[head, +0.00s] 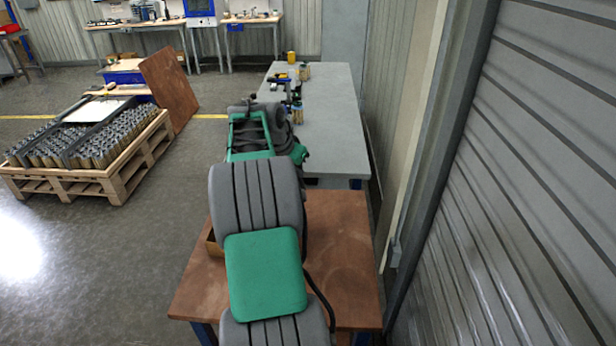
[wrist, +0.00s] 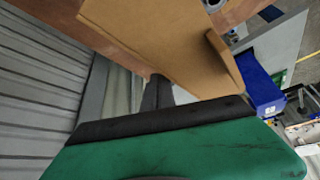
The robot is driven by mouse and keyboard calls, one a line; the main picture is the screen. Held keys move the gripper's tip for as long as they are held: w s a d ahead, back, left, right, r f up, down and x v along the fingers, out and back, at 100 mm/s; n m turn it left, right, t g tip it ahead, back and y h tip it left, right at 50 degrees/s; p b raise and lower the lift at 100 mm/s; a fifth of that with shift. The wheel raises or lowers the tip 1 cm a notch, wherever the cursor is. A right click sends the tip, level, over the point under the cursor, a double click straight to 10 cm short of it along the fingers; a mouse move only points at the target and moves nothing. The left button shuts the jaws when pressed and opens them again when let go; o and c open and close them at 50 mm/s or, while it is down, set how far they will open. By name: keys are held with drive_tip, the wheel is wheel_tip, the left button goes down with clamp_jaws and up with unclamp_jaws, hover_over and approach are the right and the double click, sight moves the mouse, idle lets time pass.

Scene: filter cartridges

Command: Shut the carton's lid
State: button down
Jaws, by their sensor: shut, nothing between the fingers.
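The brown cardboard carton fills the upper middle of the wrist view (wrist: 150,40), with a flap or lid edge (wrist: 226,62) on its right side. Whether that piece is the lid, and how far it stands open, I cannot tell. In the head view only a small edge of the carton (head: 212,245) shows on the brown table, left of my arm; my arm hides the rest. My gripper (wrist: 158,82) is shut and empty, its dark fingers beside the carton's lower edge in the wrist view. Contact cannot be made out. The gripper is hidden in the head view.
The brown table (head: 345,250) has bare room right of my arm. A grey table (head: 335,120) behind it holds several tools. A pallet of cartridges (head: 90,145) stands at left. A corrugated wall (head: 530,180) closes off the right side.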

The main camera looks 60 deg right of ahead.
drive_tip(key=shift+w+a+r+p, duration=0.2)
drive_tip(key=shift+w+a+p, duration=0.15)
drive_tip(key=shift+w, duration=0.3)
drive_tip(key=shift+w+a+r+p, duration=0.2)
drive_tip(key=shift+w+a, duration=0.1)
drive_tip(key=shift+w, duration=0.3)
drive_tip(key=shift+w+a+r+p, duration=0.15)
drive_tip(key=shift+w+a+p, duration=0.25)
drive_tip(key=shift+w, duration=0.4)
drive_tip(key=shift+w+a, duration=0.3)
drive_tip(key=shift+w, duration=0.25)
drive_tip(key=shift+w+a+p, duration=0.25)
drive_tip(key=shift+w+p, duration=0.15)
drive_tip(key=shift+w, duration=0.15)
wheel_tip(320, 180, up, 10)
drive_tip(key=s+p, duration=0.1)
drive_tip(key=p, duration=0.3)
drive_tip(key=shift+s+d, duration=0.4)
drive_tip(key=shift+d, duration=0.05)
